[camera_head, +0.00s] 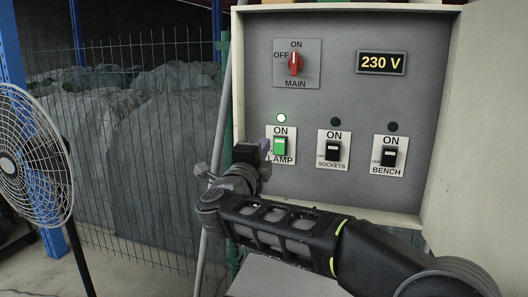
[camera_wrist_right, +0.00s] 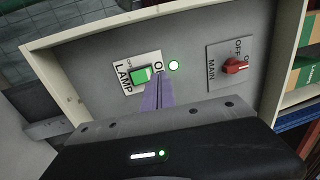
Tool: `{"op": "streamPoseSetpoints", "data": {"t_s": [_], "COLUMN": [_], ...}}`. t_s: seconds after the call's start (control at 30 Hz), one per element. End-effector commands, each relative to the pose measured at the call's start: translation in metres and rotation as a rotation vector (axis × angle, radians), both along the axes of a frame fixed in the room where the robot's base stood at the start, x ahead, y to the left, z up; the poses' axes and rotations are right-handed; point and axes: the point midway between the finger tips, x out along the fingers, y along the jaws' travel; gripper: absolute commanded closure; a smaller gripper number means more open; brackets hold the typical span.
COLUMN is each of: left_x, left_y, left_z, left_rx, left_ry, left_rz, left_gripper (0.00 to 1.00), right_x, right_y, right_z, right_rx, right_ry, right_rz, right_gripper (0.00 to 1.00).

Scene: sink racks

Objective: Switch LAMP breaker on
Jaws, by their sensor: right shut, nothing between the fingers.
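The LAMP breaker (camera_head: 280,147) is a switch with a green rocker on a white plate at the lower left of the grey panel. In the right wrist view the green rocker (camera_wrist_right: 141,75) and the lit indicator (camera_wrist_right: 174,65) also show. My right gripper (camera_head: 265,147) is shut and empty, just left of the LAMP plate. In the right wrist view its fingertips (camera_wrist_right: 157,82) overlap the plate's edge beside the rocker; I cannot tell whether they touch it. My left gripper is not in view.
The red MAIN knob (camera_head: 295,63) points up to ON, and a display (camera_head: 381,62) reads 230 V. The SOCKETS breaker (camera_head: 333,150) and BENCH breaker (camera_head: 389,157) are black with dark indicators. The box's open door (camera_head: 480,130) stands right. A fan (camera_head: 30,160) is left.

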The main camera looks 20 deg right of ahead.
Motion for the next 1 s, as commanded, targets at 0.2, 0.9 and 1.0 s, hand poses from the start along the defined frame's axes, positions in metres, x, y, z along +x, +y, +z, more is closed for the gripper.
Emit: {"op": "streamPoseSetpoints", "data": {"t_s": [0.2,0.9,1.0], "left_x": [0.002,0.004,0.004], "left_y": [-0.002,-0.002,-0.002], "left_z": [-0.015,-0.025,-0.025], "left_rx": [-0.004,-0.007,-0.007], "left_ry": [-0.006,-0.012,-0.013], "left_rz": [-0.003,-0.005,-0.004], "left_gripper": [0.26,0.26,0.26], "right_x": [-0.03,-0.07,-0.068], "right_y": [0.017,0.042,0.045], "right_z": [0.001,0.01,0.009], "right_rx": [-0.001,-0.001,-0.008], "right_ry": [0.0,0.003,0.007], "right_rz": [-0.002,-0.004,0.01], "right_gripper": [1.0,1.0,1.0]}}
